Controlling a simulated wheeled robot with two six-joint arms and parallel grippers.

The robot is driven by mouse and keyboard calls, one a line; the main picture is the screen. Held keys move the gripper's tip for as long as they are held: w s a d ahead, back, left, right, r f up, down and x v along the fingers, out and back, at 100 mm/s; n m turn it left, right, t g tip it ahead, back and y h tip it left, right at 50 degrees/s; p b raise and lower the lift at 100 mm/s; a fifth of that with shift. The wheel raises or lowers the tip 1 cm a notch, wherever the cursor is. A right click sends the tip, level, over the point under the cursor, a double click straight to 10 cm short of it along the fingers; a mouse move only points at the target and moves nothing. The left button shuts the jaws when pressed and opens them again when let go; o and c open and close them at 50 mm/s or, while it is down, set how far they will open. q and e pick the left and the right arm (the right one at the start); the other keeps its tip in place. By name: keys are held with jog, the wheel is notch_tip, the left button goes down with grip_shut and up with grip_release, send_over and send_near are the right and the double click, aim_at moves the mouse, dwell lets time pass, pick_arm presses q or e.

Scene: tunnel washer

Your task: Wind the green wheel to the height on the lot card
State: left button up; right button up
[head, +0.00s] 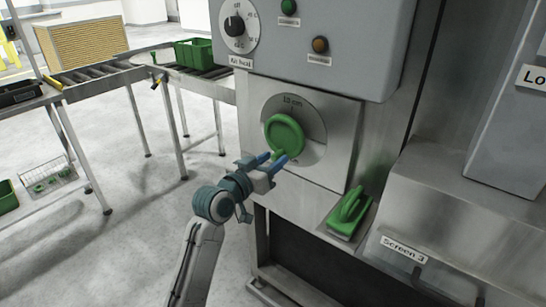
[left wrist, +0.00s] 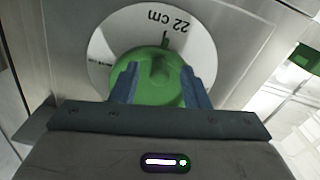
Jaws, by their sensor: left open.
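The green wheel (head: 284,134) sits on a round grey dial (head: 312,121) on the machine's steel front. In the head view the mark above the wheel seems to read 10 cm. My left gripper (head: 272,158) is open at the wheel's lower edge. In the left wrist view its fingers (left wrist: 158,72) stand either side of a raised part of the wheel (left wrist: 150,92); contact cannot be told. My right gripper is not in view.
A sign beginning "Lo" (head: 535,77) is cut off at the right edge. A green-handled tool (head: 349,213) lies on a ledge below right of the wheel, beside the Screen 3 cover (head: 403,249). An Air head knob (head: 235,26) is above. A roller conveyor (head: 100,72) stands left.

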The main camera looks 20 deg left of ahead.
aim_at(291, 152)
pick_arm(q)
jog(key=shift+w+d, duration=0.2)
jog(key=shift+w, duration=0.25)
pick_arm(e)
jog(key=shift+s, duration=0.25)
pick_arm(q)
jog(key=shift+c, duration=0.2)
grip_shut()
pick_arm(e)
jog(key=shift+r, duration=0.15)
